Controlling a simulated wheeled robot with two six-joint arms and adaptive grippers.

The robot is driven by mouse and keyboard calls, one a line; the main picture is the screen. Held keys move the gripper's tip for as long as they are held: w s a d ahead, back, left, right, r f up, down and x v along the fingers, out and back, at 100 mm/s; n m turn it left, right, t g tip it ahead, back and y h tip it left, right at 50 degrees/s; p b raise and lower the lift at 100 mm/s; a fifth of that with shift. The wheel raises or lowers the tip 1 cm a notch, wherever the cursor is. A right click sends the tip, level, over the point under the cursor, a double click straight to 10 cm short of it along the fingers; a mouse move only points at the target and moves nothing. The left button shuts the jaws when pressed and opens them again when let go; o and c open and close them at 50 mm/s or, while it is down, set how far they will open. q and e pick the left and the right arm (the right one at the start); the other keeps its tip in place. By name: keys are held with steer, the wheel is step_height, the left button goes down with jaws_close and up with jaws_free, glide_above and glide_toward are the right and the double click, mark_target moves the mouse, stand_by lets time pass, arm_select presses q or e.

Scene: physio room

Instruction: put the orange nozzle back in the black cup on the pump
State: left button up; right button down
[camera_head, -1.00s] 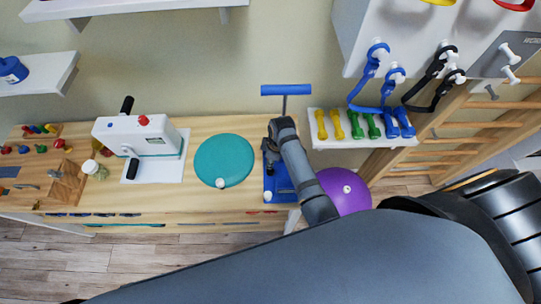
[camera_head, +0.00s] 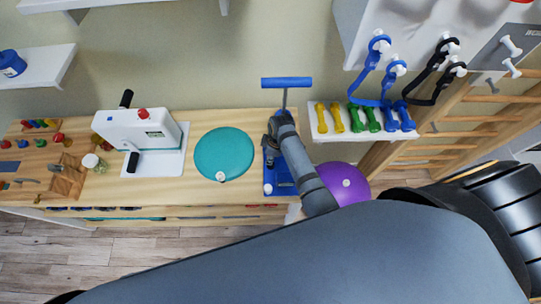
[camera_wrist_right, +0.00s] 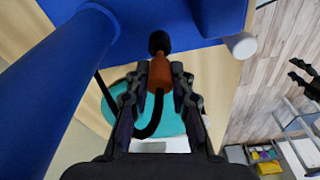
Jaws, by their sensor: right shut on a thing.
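The blue pump (camera_head: 287,82) stands at the right end of the wooden bench, its T-handle up. My right gripper (camera_head: 270,146) is beside it, mostly hidden by my own arm. In the right wrist view, my right gripper (camera_wrist_right: 160,88) is shut on the orange nozzle (camera_wrist_right: 160,72). A black hose (camera_wrist_right: 153,118) runs from the nozzle between the fingers. The black cup (camera_wrist_right: 159,42) is at the nozzle's far end, in front of the blue pump base (camera_wrist_right: 190,22). They overlap in this view; I cannot tell whether the nozzle is inside the cup. My left gripper is not in view.
A teal disc (camera_head: 224,154) lies on the bench left of the pump. A white machine (camera_head: 140,128) stands further left. Small dumbbells on a shelf (camera_head: 340,136) and a purple ball (camera_head: 346,182) are to the right.

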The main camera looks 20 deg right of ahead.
steer(key=shift+f+b, duration=0.55)
steer(key=shift+f, duration=0.5)
steer(key=shift+f, duration=0.4)
stand_by(0.7)
steer(key=c, duration=1.1)
jaws_free()
steer(key=shift+o, duration=0.3)
steer(key=shift+r+p, duration=0.65)
steer(key=shift+r, duration=2.85)
